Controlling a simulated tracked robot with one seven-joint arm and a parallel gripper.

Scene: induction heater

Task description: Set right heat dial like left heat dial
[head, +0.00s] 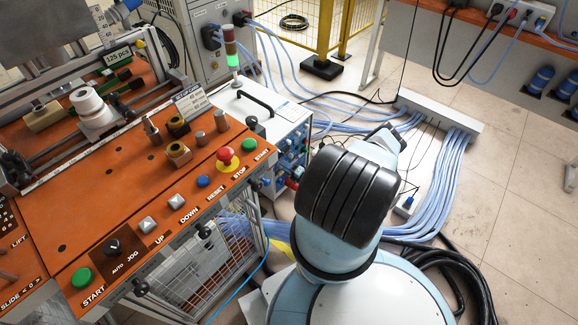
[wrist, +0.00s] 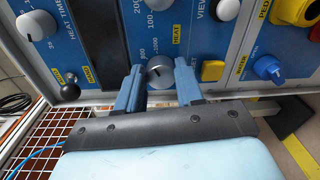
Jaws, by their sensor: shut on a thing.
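In the wrist view, my gripper (wrist: 159,66) has its two blue fingers on either side of a grey round dial (wrist: 158,74) on a blue panel, and is shut on it. A pale HEAT TIME dial (wrist: 36,25) is at upper left. In the head view my arm hides the gripper.
In the wrist view, a black knob (wrist: 70,92) is at left, with a yellow button (wrist: 212,71) and blue switch (wrist: 268,67) at right. The head view shows a white cabinet (head: 265,105) beside the orange console (head: 100,215), and blue cables (head: 455,175) on the floor.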

